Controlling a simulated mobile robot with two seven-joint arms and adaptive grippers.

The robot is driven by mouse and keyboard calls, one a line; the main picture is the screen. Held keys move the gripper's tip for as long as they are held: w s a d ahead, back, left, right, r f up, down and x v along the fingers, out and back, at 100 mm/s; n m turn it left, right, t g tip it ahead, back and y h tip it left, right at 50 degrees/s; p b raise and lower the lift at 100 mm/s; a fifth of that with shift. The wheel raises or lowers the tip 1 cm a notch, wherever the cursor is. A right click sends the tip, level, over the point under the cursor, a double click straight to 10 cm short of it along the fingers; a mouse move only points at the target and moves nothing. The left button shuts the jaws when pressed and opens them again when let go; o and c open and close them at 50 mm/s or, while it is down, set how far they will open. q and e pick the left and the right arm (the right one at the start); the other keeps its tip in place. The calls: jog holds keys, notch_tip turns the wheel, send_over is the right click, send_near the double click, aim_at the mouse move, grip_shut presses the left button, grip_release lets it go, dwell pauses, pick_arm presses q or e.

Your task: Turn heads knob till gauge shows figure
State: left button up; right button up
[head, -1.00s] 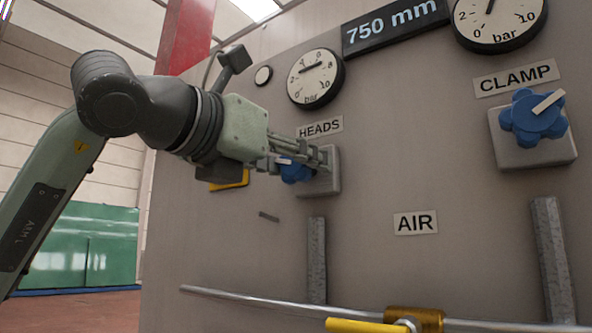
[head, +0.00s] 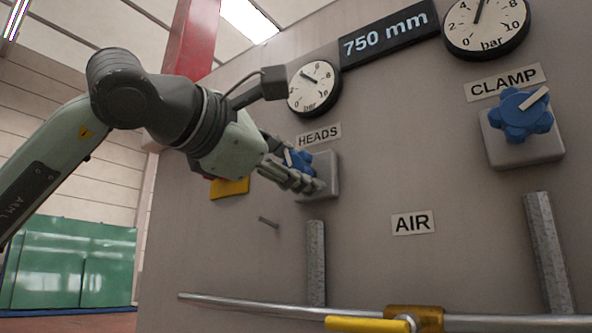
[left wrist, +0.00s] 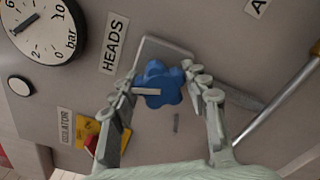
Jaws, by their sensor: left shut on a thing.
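The blue HEADS knob (head: 301,160), with a pale pointer bar, sits on a grey square plate on the panel. My left gripper (head: 303,171) is shut on it and hides part of it. In the left wrist view the knob (left wrist: 172,79) shows between the two fingers of my left gripper (left wrist: 165,88). The round HEADS gauge (head: 314,95) is above the knob; its dark needle points to the upper left, on the lower to middle part of the scale. The gauge (left wrist: 40,28) also shows in the left wrist view, tilted. My right gripper is out of view.
To the right are the blue CLAMP knob (head: 521,112) and its gauge (head: 487,38). A dark display (head: 388,32) reads 750 mm. A yellow-handled valve (head: 368,324) and a pipe run along the bottom. A yellow plate with a red part (left wrist: 88,135) is near my left gripper.

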pick_arm(q)
jog(key=shift+m, duration=1.7)
jog(key=o, duration=1.2)
jog(key=shift+c, duration=0.2)
jog(key=v, duration=1.2)
